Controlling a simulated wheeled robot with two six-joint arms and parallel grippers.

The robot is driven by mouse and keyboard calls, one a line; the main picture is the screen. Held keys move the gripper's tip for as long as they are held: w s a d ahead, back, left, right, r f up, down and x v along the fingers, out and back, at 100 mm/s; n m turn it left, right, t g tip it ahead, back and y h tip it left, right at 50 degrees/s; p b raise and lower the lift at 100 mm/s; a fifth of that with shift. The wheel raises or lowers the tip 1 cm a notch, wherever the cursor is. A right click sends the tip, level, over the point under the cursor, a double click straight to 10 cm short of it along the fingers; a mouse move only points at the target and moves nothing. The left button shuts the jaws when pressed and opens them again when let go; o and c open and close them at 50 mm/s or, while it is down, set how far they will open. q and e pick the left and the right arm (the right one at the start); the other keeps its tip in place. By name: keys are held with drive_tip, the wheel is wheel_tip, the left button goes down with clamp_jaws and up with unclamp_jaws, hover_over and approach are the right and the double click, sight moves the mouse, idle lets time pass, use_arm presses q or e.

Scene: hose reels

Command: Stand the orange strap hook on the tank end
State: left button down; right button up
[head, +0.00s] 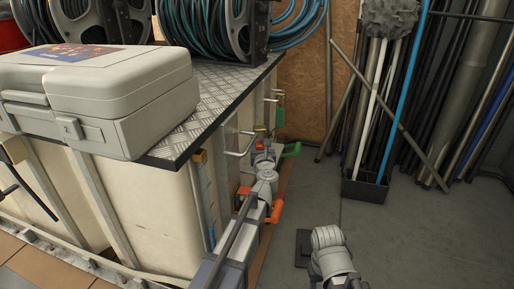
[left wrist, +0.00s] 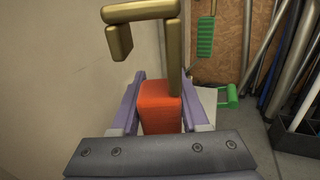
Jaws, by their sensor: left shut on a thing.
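The orange strap hook (left wrist: 160,108) shows best in the left wrist view. It has an orange block body and a brass-coloured hook (left wrist: 140,12) at the top. My left gripper (left wrist: 160,98) is shut on the orange body, one purple finger on each side. In the head view my left gripper (head: 263,153) is beside the end of the cream tank (head: 150,210), and the held hook is hard to make out there. The cream tank wall (left wrist: 50,80) is to the left in the wrist view.
A green hook (head: 279,116) hangs at the tank end, and a green handle (head: 291,149) sticks out nearby. A grey case (head: 110,85) and hose reels stand on the tank's metal top (head: 205,95). Poles stand in a black holder (head: 365,188) at right. The floor between is clear.

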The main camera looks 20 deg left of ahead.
use_arm(q)
drive_tip(key=shift+d+r, duration=0.1)
drive_tip(key=shift+c, duration=2)
unclamp_jaws()
drive_tip(key=v, duration=1.2)
